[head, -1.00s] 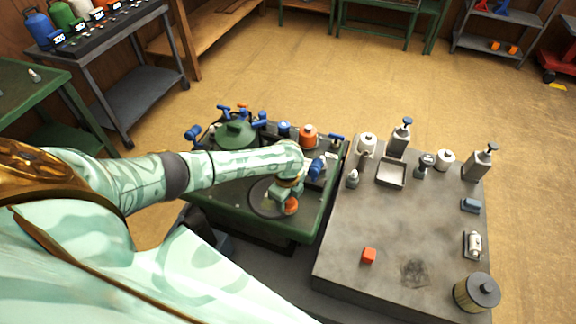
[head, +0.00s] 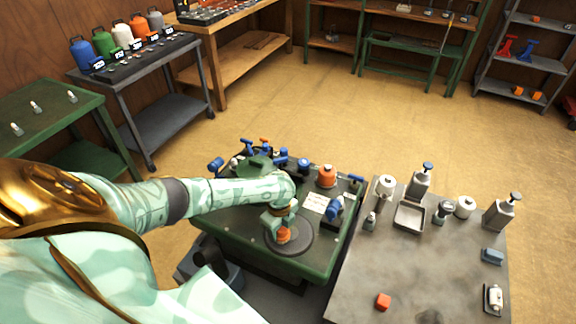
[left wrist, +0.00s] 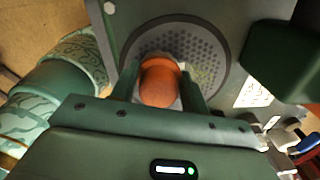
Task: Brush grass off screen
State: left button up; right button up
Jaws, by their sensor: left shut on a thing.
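My left gripper (head: 283,226) reaches over the green mower bench and is shut on an orange rounded thing, likely the brush handle (left wrist: 160,82). The orange also shows below the gripper in the head view (head: 284,237). It stands over the round dark screen (head: 304,233). In the left wrist view the screen (left wrist: 207,48) is perforated, with faint yellow-green specks, perhaps grass (left wrist: 207,74), right of the fingers. The brush's lower end is hidden, so I cannot tell whether it touches the screen. My right gripper is not in view.
An orange-capped container (head: 326,176) and blue-handled parts (head: 333,209) stand behind the screen.

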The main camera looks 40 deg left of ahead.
pick_arm(q)
jog(key=shift+s+a+r, duration=0.1)
jog(key=shift+s+a, duration=0.15)
jog(key=shift+a, duration=0.75)
jog(key=shift+s+a, duration=0.25)
jog(key=shift+a, duration=0.7)
jog(key=shift+w, duration=0.1)
jog(key=shift+r+p, duration=0.25)
jog(key=shift+p, duration=0.05)
notch_tip(320, 180, up, 6)
jog(key=p, duration=0.5)
jog(key=shift+d+f, duration=0.1)
jog(key=shift+f, duration=0.1)
jog(key=shift+p, duration=0.3)
notch_tip(320, 180, up, 3)
jog(key=p, duration=0.3)
jog(key=shift+f, duration=0.1)
